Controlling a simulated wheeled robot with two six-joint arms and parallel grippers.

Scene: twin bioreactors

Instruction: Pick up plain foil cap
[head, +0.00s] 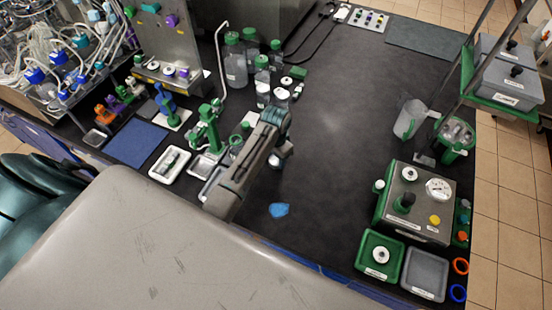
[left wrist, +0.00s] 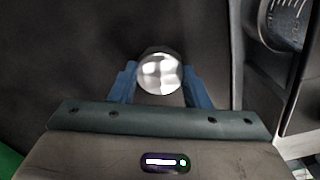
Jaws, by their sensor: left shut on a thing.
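The plain foil cap (left wrist: 160,74), a shiny silver round piece, sits between the two blue fingers of my left gripper (left wrist: 160,86) in the left wrist view. The fingers are shut on its sides. In the head view my left gripper (head: 276,160) hangs from the arm over the middle-left of the dark bench. My right gripper is not in view.
Green-capped bottles (head: 236,68) stand behind my left arm. White trays (head: 169,164) and a blue mat (head: 137,143) lie to its left. A blue piece (head: 279,210) lies in front. A grey-green control box (head: 418,203) stands at right. The bench centre is clear.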

